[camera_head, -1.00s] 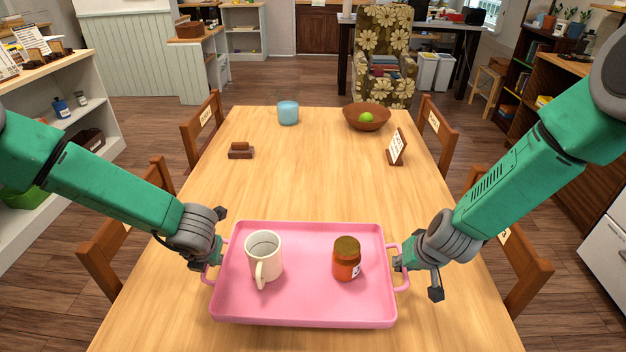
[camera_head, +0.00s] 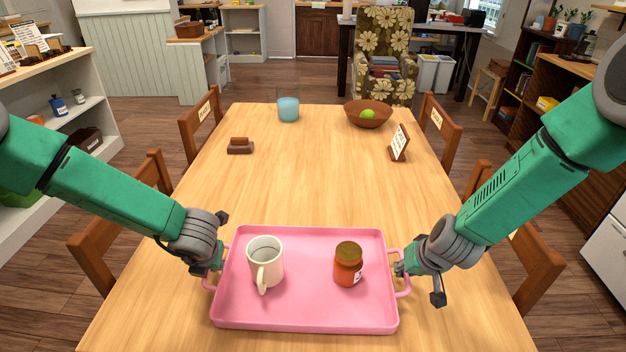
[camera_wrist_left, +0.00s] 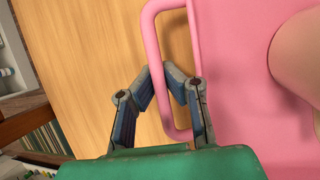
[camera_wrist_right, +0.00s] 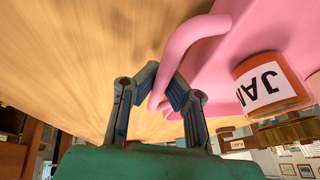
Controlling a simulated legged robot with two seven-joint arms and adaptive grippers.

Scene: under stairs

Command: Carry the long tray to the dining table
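The long pink tray (camera_head: 310,314) is level over the near part of the wooden dining table (camera_head: 290,180). I cannot tell whether its underside touches the tabletop. A cream mug (camera_head: 268,264) stands upright on its left half and an orange jar with a brown lid (camera_head: 348,267) on its right half. My left gripper (camera_head: 210,270) is shut on the tray's left handle, which passes between the fingers in the left wrist view (camera_wrist_left: 168,72). My right gripper (camera_head: 401,268) is shut on the right handle, also seen between the fingers in the right wrist view (camera_wrist_right: 163,80).
On the table beyond the tray are a brown block (camera_head: 240,146), a blue glass (camera_head: 288,109), a bowl (camera_head: 369,114) with a green fruit and a small sign (camera_head: 399,143). Chairs (camera_head: 110,240) line both sides. The table's middle is clear.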

